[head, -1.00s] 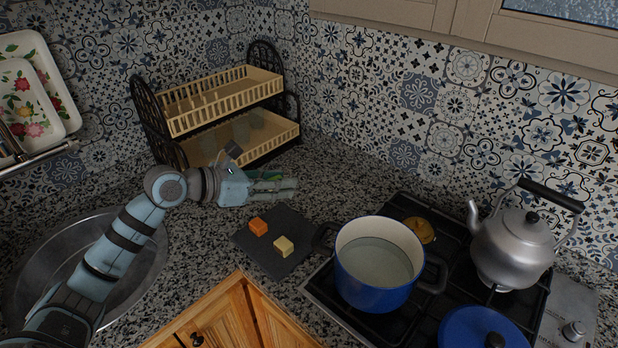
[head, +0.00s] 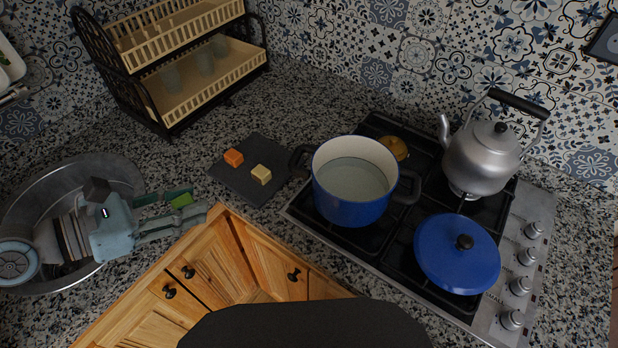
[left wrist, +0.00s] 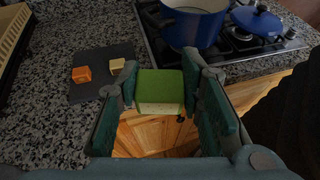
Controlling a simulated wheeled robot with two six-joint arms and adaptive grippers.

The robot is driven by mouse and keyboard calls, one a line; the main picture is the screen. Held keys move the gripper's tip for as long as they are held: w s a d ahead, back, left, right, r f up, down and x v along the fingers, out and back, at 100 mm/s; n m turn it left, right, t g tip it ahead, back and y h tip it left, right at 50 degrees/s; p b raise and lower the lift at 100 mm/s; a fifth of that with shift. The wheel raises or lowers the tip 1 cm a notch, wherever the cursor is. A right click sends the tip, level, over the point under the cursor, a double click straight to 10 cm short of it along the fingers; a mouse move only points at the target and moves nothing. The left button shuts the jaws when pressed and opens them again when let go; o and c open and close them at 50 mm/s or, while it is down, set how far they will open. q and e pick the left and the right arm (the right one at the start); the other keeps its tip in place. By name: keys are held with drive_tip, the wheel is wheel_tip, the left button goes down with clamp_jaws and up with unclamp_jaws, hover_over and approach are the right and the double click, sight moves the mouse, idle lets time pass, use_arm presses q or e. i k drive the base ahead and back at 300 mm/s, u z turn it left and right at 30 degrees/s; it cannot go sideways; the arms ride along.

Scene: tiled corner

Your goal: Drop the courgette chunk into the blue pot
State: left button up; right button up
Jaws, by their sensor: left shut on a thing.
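The courgette chunk (left wrist: 160,88), green on one face and pale on another, is between the fingers of my left gripper (left wrist: 163,95). In the head view the green chunk (head: 181,201) shows at the fingertips of my left gripper (head: 187,210), near the counter's front edge, left of the slate board. The gripper is shut on it. The blue pot (head: 352,208) stands on the hob without its lid and holds pale liquid. My right gripper is not in view.
A slate board (head: 236,183) holds an orange cube (head: 233,157) and a pale yellow cube (head: 261,174). The blue lid (head: 457,252) lies on the hob, with a kettle (head: 484,160) behind. A dish rack (head: 180,70) and sink (head: 128,172) are left.

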sight(345, 188)
drive_tip(key=u, duration=0.3)
drive_tip(key=k, duration=1.25)
drive_tip(key=z, duration=1)
drive_tip(key=i, duration=1)
drive_tip(key=u, duration=0.05)
